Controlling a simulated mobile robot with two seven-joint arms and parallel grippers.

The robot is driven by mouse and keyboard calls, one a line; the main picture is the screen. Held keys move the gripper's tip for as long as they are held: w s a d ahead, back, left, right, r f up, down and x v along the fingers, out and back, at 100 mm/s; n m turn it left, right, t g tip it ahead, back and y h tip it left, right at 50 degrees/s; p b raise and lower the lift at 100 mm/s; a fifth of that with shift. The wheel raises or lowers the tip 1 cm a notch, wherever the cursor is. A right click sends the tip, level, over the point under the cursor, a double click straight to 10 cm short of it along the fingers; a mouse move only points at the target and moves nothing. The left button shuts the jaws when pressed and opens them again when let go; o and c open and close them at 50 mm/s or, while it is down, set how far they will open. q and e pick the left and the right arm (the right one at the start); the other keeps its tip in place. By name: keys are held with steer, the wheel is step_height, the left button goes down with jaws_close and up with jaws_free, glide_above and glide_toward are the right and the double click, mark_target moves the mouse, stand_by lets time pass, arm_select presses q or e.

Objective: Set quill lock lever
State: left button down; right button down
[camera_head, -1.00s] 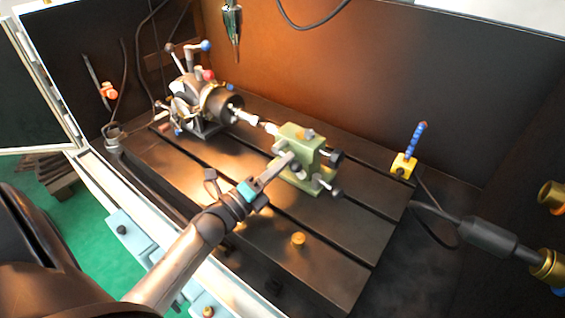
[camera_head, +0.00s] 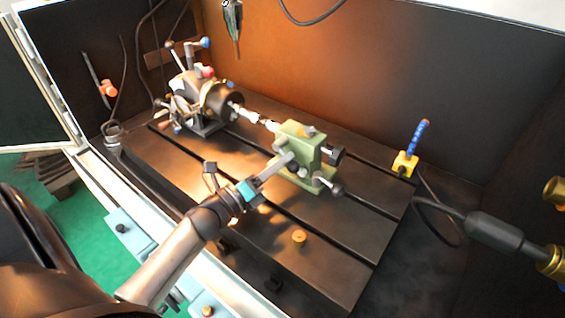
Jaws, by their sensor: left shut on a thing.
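The green tailstock (camera_head: 303,143) stands on the slotted table, right of the chuck. It has dark knobs on its right side and a small dark-knobbed handle (camera_head: 334,188) low at its front right. My left gripper (camera_head: 287,160) reaches in from the lower left, its fingertips against the near left face of the tailstock. It is shut on a small part there, which looks like the quill lock lever. The fingers hide most of that part, so its angle cannot be told. My right gripper is not in view.
The indexing chuck (camera_head: 203,101) with several levers stands at the back left, a pale workpiece (camera_head: 247,114) between it and the tailstock. A blue hose on a yellow base (camera_head: 404,164) stands right.

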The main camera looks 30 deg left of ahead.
arm_select(q)
steer(key=m, duration=0.2)
steer(key=a+m+b, duration=0.1)
steer(key=m, duration=0.1)
steer(key=f+m+g, duration=0.1)
steer(key=m, duration=0.1)
steer(key=shift+a, duration=0.2)
steer(key=shift+w+a+m+g+b, duration=0.1)
steer(key=shift+a+m+g+b, duration=0.2)
steer(key=shift+m, duration=0.8)
steer(key=shift+a+m+g+b, duration=0.2)
steer(key=shift+a+m, duration=0.15)
steer(key=shift+m, duration=0.75)
steer(key=shift+a, duration=0.1)
steer(key=c, duration=0.9)
jaws_free()
steer(key=shift+s, duration=0.4)
steer(key=b+v, duration=0.1)
steer(key=v, duration=1.3)
steer(key=shift+s+a, duration=0.15)
steer(key=shift+s, duration=0.05)
